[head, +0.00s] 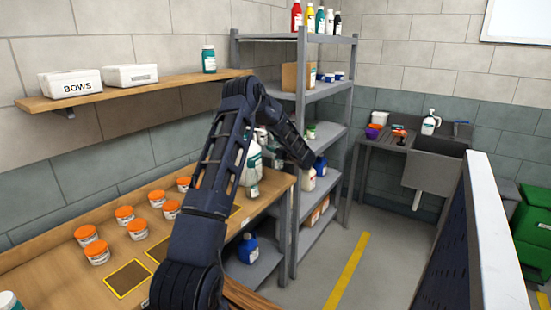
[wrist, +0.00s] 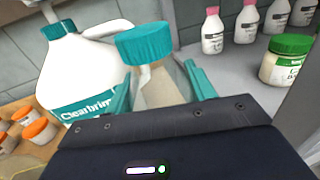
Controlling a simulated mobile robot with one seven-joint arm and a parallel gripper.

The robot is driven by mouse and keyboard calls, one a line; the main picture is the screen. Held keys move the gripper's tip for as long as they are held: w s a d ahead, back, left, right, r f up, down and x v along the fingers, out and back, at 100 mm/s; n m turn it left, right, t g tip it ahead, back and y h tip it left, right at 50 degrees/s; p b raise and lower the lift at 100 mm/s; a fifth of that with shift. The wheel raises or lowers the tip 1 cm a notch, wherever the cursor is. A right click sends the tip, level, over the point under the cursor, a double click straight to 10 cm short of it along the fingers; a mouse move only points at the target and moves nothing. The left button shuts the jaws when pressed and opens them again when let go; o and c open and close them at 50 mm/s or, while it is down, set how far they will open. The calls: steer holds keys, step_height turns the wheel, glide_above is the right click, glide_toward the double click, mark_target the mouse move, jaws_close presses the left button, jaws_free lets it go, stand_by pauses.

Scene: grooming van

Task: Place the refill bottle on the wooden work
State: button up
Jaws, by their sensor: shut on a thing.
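In the wrist view, my gripper (wrist: 158,78) has its teal fingers shut on a pale bottle with a ribbed teal cap, which I take as the refill bottle (wrist: 158,92). It looks tilted in that view, and its lower part is hidden by my gripper. A large white jug (wrist: 80,75) with a teal "Clearbrim" label is beside it on the left. The wooden work bench (head: 60,262) runs along the left wall in the head view, where the jug (head: 252,168) shows at its far end. My arm partly covers that area, and I cannot make out the held bottle there.
Several orange-lidded jars (head: 97,252) and a dark yellow-edged mat (head: 128,278) are on the bench. A grey shelf rack (head: 322,90) stands past its far end. Pink-capped bottles (wrist: 213,30) and a green-lidded jar (wrist: 287,60) are on a shelf at right.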

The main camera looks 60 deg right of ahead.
steer(key=shift+f, duration=2.55)
steer(key=shift+f, duration=0.15)
steer(key=o, duration=1)
steer(key=shift+r, duration=0.2)
steer(key=v, duration=1.2)
